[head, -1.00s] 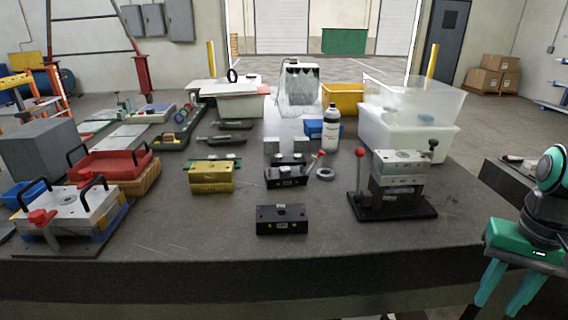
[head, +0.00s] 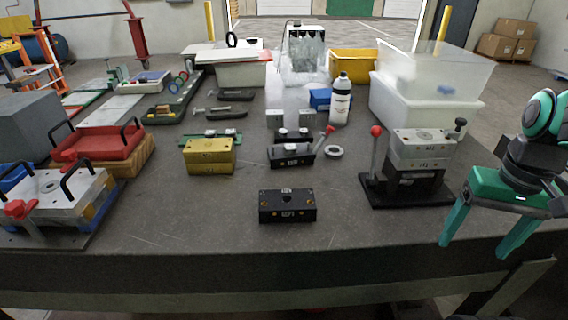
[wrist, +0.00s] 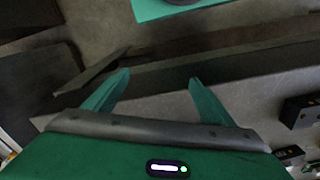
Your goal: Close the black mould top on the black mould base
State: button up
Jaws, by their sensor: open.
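A black mould block (head: 287,205) with a round hole in its top lies near the front middle of the table, and it looks like the mould top. Behind it stands another black block (head: 291,155) with raised parts and a red-knobbed lever at its right, which looks like the mould base. The two are apart. My gripper (head: 475,248) is open and empty at the right, by the table's front edge, well right of both blocks. In the wrist view my gripper's fingers (wrist: 159,77) are spread, and dark blocks (wrist: 302,108) show partly at the right edge.
A yellow mould (head: 209,156) stands left of the black base. A metal mould on a black stand with a red-knobbed lever (head: 412,170) stands between the blocks and my gripper. The front table strip is clear.

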jog(key=w+a+n, duration=0.2)
jog(key=w, duration=0.1)
jog(key=w+a+r+n, duration=0.1)
jog(key=w+a, duration=0.1)
jog(key=w, duration=0.1)
jog(key=w+a+r+n, duration=0.1)
jog(key=w+a+n, duration=0.1)
jog(key=shift+w+n+t, duration=0.3)
jog(key=shift+w+t, duration=0.1)
jog(key=w+a+r+n+y, duration=0.1)
jog(key=w+a+n, duration=0.55)
jog(key=a, duration=0.25)
jog(key=n+y, duration=0.4)
jog(key=n, duration=0.6)
send_near(267, 199)
jog(key=shift+g, duration=0.4)
jog(key=x, duration=1)
jog(key=shift+w+f, duration=0.2)
jog(key=shift+w, duration=0.15)
jog(key=c, duration=1.9)
jog(key=shift+o, duration=0.2)
jog(key=shift+r, duration=0.25)
